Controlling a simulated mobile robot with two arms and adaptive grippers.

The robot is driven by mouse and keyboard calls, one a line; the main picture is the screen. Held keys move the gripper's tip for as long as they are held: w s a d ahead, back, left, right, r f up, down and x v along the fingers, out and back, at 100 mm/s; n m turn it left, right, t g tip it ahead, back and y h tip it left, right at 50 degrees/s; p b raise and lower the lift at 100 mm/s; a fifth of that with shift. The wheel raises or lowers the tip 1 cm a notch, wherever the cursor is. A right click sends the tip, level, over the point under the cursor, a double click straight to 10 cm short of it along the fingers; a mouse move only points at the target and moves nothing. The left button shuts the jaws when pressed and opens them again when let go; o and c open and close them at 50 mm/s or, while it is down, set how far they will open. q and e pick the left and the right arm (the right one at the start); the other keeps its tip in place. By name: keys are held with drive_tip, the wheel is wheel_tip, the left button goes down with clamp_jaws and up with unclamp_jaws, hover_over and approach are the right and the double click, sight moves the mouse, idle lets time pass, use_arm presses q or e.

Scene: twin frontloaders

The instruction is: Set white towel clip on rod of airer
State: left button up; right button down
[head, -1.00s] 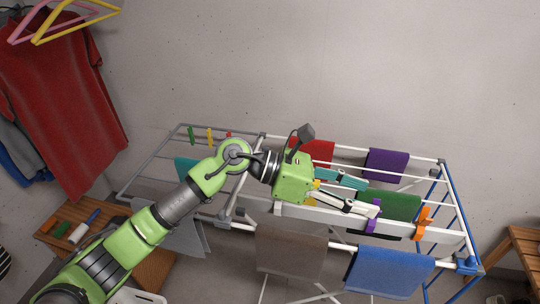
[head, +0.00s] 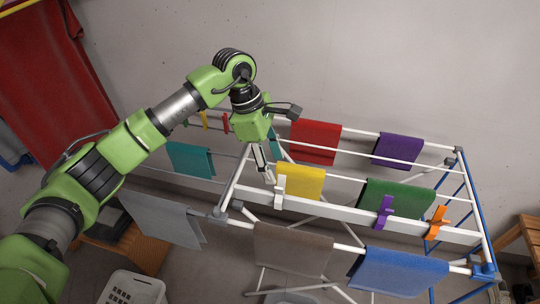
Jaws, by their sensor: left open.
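The airer (head: 340,206) stands against the wall, with towels over its rods and a broad white front bar. A white clip (head: 280,190) sits upright on this bar, beside the yellow towel (head: 301,182). My left gripper (head: 271,166) is open and points down just left of and behind the clip. One fingertip is very near the clip; I cannot tell whether they touch. Nothing shows held between the fingers. A purple clip (head: 385,211) and an orange clip (head: 437,221) sit farther right on the same bar. My right gripper is not in view.
Red (head: 315,142), purple (head: 398,151), green (head: 397,198), brown (head: 293,248), blue (head: 398,271) and teal (head: 190,159) towels hang around the gripper. A white basket (head: 132,288) stands on the floor at lower left. Free space lies above the airer.

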sight(280, 182)
use_arm(q)
drive_tip(key=x, duration=0.3)
drive_tip(key=shift+w+f+b, duration=0.1)
drive_tip(key=shift+f+b, duration=0.2)
drive_tip(key=b+x, duration=0.3)
drive_tip(key=shift+f, duration=0.1)
drive_tip(key=shift+d+f+b, duration=0.2)
drive_tip(key=shift+f+b, duration=0.25)
drive_tip(key=shift+b, duration=0.1)
drive_tip(key=shift+r, duration=0.1)
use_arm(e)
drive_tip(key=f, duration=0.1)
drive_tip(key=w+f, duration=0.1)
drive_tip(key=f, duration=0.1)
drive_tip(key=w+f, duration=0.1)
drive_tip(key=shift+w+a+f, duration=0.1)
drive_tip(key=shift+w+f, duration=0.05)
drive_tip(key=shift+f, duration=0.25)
use_arm(q)
drive_tip(key=c, duration=1.4)
clamp_jaws()
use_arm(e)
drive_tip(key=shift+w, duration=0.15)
